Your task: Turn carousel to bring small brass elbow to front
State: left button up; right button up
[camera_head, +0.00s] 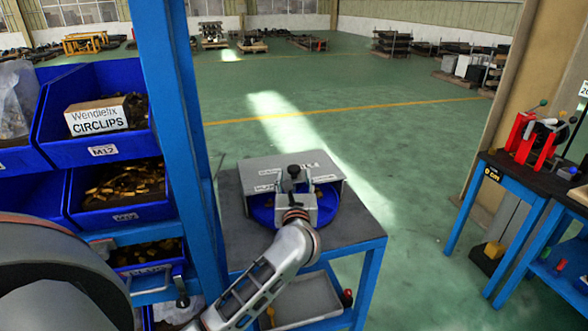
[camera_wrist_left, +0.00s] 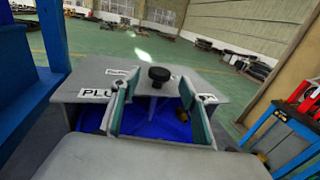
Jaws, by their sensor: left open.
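The carousel shows as a blue round tray (camera_head: 262,213) under a grey labelled cover (camera_head: 262,172) on a small grey-topped table. It also shows as blue sections (camera_wrist_left: 160,127) in the left wrist view. A black knob (camera_wrist_left: 159,74) stands on a post near its middle. My left gripper (camera_head: 293,197) is over the near side of the carousel. Its two fingers (camera_wrist_left: 157,92) are open and apart, with the knob beyond and between them in the picture. A small brownish item (camera_wrist_left: 205,97) is partly visible by the right finger; I cannot tell whether it is the brass elbow. My right gripper is out of view.
A blue rack post (camera_head: 178,130) and part bins (camera_head: 108,115) stand close on the left. The carousel's table (camera_head: 340,236) has bare top at its right. A blue workbench (camera_head: 530,180) with a red device stands at right. Green floor lies open between.

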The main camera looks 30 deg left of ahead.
aim_at(294, 172)
pick_arm(q)
jog(key=x, duration=0.5)
grip_shut()
